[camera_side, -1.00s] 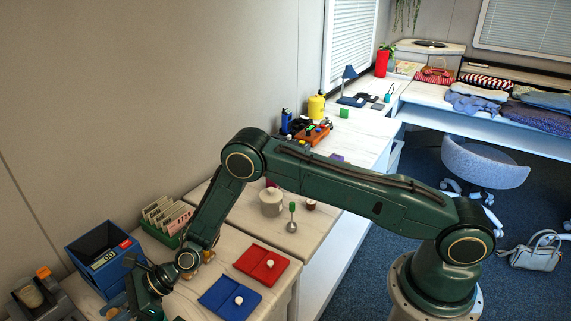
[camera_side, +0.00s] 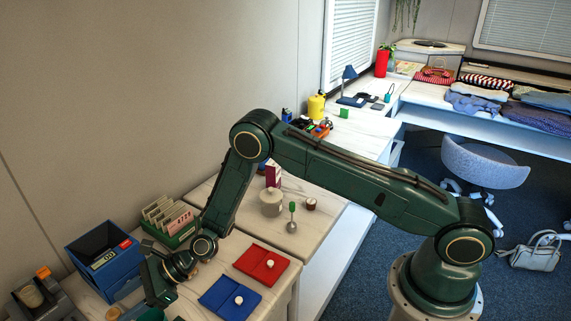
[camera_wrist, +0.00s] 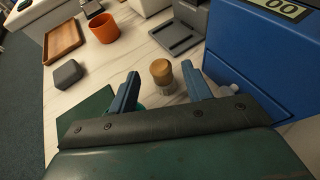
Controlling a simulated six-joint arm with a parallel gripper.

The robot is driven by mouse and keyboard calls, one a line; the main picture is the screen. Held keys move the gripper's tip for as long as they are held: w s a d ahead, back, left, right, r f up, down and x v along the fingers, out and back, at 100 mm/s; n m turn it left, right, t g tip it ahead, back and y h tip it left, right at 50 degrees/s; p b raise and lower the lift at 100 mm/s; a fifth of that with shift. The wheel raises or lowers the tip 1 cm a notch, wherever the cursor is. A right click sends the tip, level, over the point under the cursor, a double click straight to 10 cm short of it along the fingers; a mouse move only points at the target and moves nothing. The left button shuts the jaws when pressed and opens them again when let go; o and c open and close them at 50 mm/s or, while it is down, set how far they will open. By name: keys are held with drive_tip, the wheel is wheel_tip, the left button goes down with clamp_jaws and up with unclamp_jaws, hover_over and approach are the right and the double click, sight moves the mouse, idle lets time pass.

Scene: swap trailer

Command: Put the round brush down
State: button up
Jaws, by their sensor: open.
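The round brush (camera_wrist: 161,70) shows in the wrist view as a short piece with a round tan wooden top and a paler lower part. It appears to stand upright on the pale marbled counter. My gripper (camera_wrist: 160,73) is open, with one finger to the left of the brush and one to the right. A gap shows between each finger and the wooden top; the brush's lower end is partly hidden by my gripper. In the side view my gripper is low at the left, over the counter, and the brush cannot be made out there.
A blue box with a display (camera_wrist: 262,40) stands close on the right. An orange cup (camera_wrist: 103,28), a grey block (camera_wrist: 68,74), a wooden tray (camera_wrist: 64,41) and a grey stand (camera_wrist: 176,35) lie beyond. Red (camera_side: 254,271) and blue (camera_side: 222,303) trays sit right of my gripper.

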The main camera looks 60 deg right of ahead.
drive_tip(key=shift+v, duration=4)
drive_tip(key=s+d+r+n+h, duration=0.2)
drive_tip(key=s+d+r+n, duration=0.1)
drive_tip(key=r+n, duration=0.3)
drive_tip(key=s+d+r+n+h, duration=0.2)
drive_tip(key=s+d+r+n, duration=0.15)
drive_tip(key=r, duration=0.45)
drive_tip(key=s+d+r+n+h, duration=0.2)
drive_tip(key=d+r+n, duration=0.2)
drive_tip(key=r+n, duration=0.25)
drive_tip(key=s+d+r+n+h, duration=0.3)
drive_tip(key=s+d, duration=0.4)
drive_tip(key=s, duration=0.4)
drive_tip(key=s+d+r+n+h, duration=0.3)
drive_tip(key=s+d, duration=0.4)
drive_tip(key=s, duration=0.5)
drive_tip(key=shift+s+d+r+n, duration=0.3)
drive_tip(key=shift+r+n, duration=0.4)
drive_tip(key=shift+r, duration=0.3)
drive_tip(key=shift+o, duration=0.4)
